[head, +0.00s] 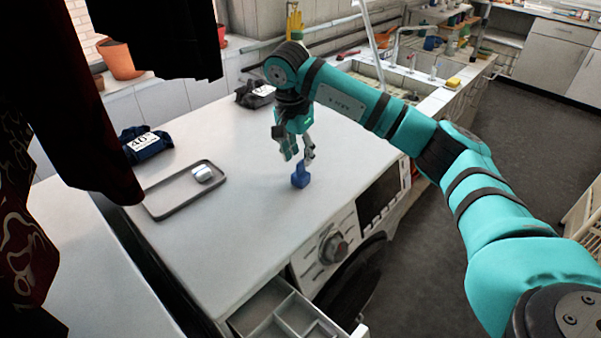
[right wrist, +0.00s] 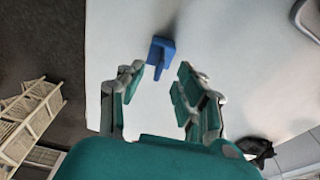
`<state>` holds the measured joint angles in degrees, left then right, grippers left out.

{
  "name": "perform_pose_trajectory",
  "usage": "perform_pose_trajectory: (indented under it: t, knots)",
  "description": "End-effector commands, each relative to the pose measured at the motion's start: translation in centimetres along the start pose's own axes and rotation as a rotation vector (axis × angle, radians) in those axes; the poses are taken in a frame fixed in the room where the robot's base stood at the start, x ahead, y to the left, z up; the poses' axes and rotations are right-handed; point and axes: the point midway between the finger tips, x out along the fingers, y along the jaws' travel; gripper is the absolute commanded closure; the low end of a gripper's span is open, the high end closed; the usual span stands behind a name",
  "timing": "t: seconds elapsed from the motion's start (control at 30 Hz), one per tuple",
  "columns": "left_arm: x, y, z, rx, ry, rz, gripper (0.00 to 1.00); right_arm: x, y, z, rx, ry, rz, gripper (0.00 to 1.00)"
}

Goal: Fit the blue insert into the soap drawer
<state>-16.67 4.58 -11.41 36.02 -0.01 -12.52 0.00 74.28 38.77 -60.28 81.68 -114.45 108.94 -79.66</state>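The small blue insert (head: 300,175) stands on the white top of the washing machine near its front edge, with a narrower part rising from a wider base. It also shows in the right wrist view (right wrist: 161,52), beyond the fingertips. My right gripper (head: 298,154) points down just above and behind the insert. Its two fingers are apart with nothing between them, as the right wrist view (right wrist: 160,82) shows. The soap drawer (head: 274,311) is pulled out at the machine's front left, with divided compartments that look empty. My left gripper is not in view.
A grey tray (head: 159,214) with a pale rounded item (head: 202,173) lies left on the top. A dark blue labelled bundle (head: 146,143) and a black one (head: 256,93) lie along the back. Dark cloth (head: 75,100) hangs at the left. The top between tray and insert is clear.

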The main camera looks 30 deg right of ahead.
Motion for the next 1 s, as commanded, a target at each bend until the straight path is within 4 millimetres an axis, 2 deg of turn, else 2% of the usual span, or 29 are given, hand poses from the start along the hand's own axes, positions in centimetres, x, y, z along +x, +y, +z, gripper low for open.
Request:
perform_pose_trajectory:
  t: [0.03, 0.2, 0.47, 0.73, 1.0]
  knots:
    - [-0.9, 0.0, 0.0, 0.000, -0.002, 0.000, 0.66, 0.5, 0.2, -0.1, 0.001, -0.002, 0.006, 0.65]
    - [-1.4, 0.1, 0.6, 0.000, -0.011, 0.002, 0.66, 2.8, 0.1, -0.1, 0.002, -0.001, 0.003, 0.65]
    - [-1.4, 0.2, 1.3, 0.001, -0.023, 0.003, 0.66, 3.2, 0.1, -0.1, 0.001, 0.000, 0.000, 0.65]
    - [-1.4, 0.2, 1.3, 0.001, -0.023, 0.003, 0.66, 3.2, 0.1, -0.1, 0.001, 0.000, 0.001, 0.98]
    - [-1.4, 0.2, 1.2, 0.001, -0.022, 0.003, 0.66, 3.2, 0.1, -0.1, 0.001, 0.000, 0.000, 1.00]
